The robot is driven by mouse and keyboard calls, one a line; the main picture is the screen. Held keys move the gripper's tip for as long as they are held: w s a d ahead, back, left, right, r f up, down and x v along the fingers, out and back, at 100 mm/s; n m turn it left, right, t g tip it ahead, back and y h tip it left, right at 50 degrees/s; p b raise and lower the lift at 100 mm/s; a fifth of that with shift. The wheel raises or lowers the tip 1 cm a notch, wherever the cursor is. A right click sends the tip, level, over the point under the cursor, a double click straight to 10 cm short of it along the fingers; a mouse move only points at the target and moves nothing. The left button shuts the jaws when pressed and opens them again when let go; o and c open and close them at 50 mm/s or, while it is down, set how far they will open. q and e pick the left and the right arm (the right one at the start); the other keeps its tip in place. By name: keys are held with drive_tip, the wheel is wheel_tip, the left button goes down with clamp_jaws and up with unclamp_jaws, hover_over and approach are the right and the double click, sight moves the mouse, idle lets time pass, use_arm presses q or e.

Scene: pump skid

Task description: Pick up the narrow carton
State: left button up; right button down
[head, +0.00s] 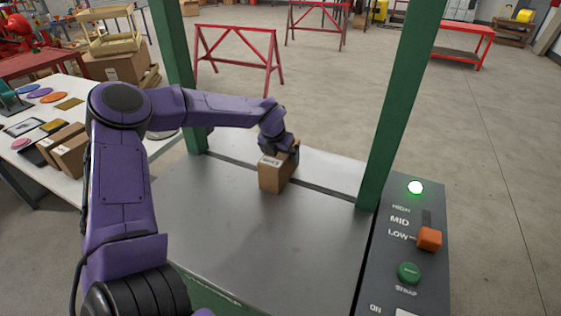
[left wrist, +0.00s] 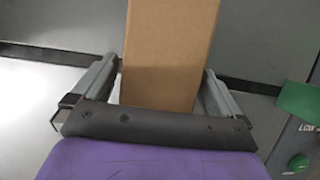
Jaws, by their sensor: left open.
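The narrow carton (head: 272,177) is a brown cardboard box with a white label on top. It stands on the grey metal top of the strapping machine (head: 225,225), over the dark slot. My left gripper (head: 279,154) is above the carton's far part in the head view, and partly hides it. In the left wrist view the carton (left wrist: 170,50) lies between the two open fingers of my left gripper (left wrist: 160,85), with a gap visible on the right side and a narrower one on the left. My right gripper is not in view.
Green posts (head: 397,95) rise on both sides of the machine. A control panel (head: 405,250) with an orange slider knob (head: 429,238) and a green button (head: 409,271) is at the right. A white table (head: 50,185) with more cartons (head: 70,155) is at the left.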

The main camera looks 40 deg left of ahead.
use_arm(q)
drive_tip(key=shift+w+a+f, duration=0.1)
drive_tip(key=shift+f, duration=0.35)
drive_tip(key=shift+f, duration=0.25)
idle(0.3)
drive_tip(key=shift+r, duration=0.1)
drive_tip(key=c, duration=1.4)
